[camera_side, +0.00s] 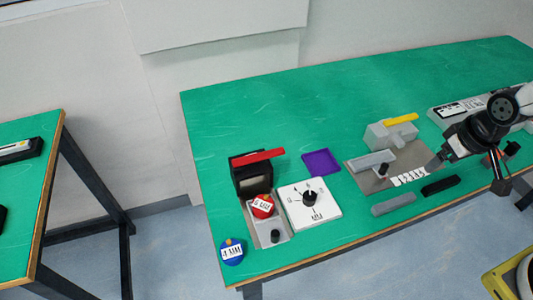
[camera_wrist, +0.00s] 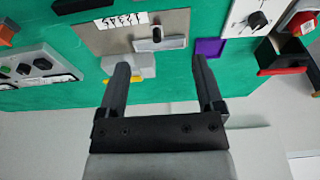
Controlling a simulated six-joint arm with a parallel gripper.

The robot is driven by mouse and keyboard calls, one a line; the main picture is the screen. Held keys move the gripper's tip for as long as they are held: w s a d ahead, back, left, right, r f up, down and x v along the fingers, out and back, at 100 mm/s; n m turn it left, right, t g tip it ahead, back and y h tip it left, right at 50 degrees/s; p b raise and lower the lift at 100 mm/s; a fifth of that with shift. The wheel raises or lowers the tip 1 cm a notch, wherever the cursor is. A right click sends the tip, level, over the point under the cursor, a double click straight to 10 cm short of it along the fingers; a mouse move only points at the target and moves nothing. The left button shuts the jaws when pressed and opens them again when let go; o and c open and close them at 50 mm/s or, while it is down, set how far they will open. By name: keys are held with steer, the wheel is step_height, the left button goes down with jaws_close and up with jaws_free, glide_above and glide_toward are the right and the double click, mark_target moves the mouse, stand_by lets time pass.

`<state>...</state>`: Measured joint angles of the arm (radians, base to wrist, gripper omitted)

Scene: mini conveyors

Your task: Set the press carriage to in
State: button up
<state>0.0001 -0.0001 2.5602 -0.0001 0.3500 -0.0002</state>
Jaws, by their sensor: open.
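A black press-like housing (camera_side: 249,180) with a red bar (camera_side: 258,156) on top stands at the table's front left. A grey carriage (camera_side: 264,234) with a black knob (camera_side: 275,236) extends from it toward the front edge. A red labelled disc (camera_side: 263,206) sits on the carriage by the housing mouth. The housing also shows at the right of the wrist view (camera_wrist: 278,57), with the carriage mostly out of frame. My gripper (camera_side: 434,165) is far to the right, near a grey plate. In the wrist view my gripper (camera_wrist: 157,62) is open and empty.
A white dial plate (camera_side: 325,211) and a purple square (camera_side: 321,162) lie right of the housing. A blue disc (camera_side: 232,252) lies front left. The back left is clear.

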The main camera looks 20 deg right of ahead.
stand_by(0.3)
steer(key=shift+c, duration=1.4)
steer(key=n+g, duration=0.3)
steer(key=n, duration=0.2)
glide_above(276, 234)
step_height(276, 234, down, 12)
steer(key=shift+r, duration=0.15)
steer(key=shift+f, duration=3.9)
